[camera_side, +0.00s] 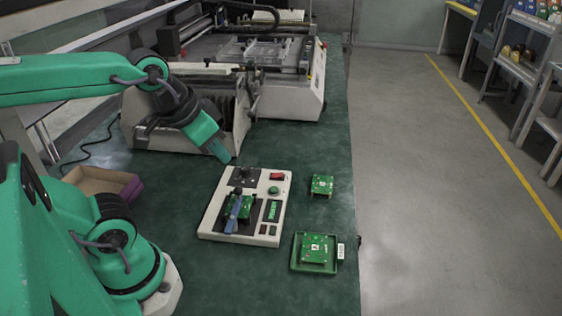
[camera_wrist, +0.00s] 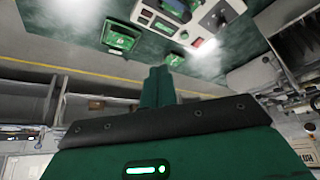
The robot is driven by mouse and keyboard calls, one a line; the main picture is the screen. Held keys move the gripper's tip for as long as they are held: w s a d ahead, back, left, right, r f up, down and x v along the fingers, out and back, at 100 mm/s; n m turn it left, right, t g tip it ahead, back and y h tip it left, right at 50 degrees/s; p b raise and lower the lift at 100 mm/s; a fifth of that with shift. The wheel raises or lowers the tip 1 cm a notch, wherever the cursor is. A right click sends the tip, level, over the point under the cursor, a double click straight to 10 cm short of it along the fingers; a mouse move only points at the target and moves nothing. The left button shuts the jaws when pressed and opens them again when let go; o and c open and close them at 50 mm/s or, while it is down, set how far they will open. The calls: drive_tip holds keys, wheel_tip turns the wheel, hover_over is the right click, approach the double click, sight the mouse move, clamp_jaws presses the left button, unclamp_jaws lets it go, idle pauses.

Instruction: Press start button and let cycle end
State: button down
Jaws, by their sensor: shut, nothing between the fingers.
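A light-coloured test panel (camera_side: 213,222) lies on the green bench top; part of it shows at the top of the wrist view (camera_wrist: 149,14). It has a round green button (camera_side: 273,190), likely the start button, and a red switch (camera_side: 277,177) near its far right corner. A green circuit board (camera_side: 246,208) sits in its fixture, partly behind a blue lever (camera_side: 232,216). A small green display (camera_side: 273,210) is at its right. My gripper (camera_side: 221,154) is shut and empty, above the bench beyond the panel's far left corner, apart from the button. Its closed fingers show in the wrist view (camera_wrist: 158,75).
A green tray (camera_side: 298,264) holding a circuit board (camera_side: 316,248) lies at the front right. A loose board (camera_side: 321,185) lies right of the panel. An open cardboard box (camera_side: 95,183) is at left. A large machine (camera_side: 285,95) stands behind.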

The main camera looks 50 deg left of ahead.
drive_tip(key=shift+w+a+m+g, duration=0.75)
drive_tip(key=shift+w+m, duration=0.45)
drive_tip(key=shift+w, duration=1.1)
drive_tip(key=m+g, duration=0.4)
drive_tip(key=m, duration=0.2)
hover_over(273, 191)
wheel_tip(273, 191, down, 6)
drive_tip(key=shift+f, duration=0.25)
drive_tip(key=shift+f, duration=0.1)
wheel_tip(273, 191, down, 14)
drive_tip(key=shift+r, duration=0.1)
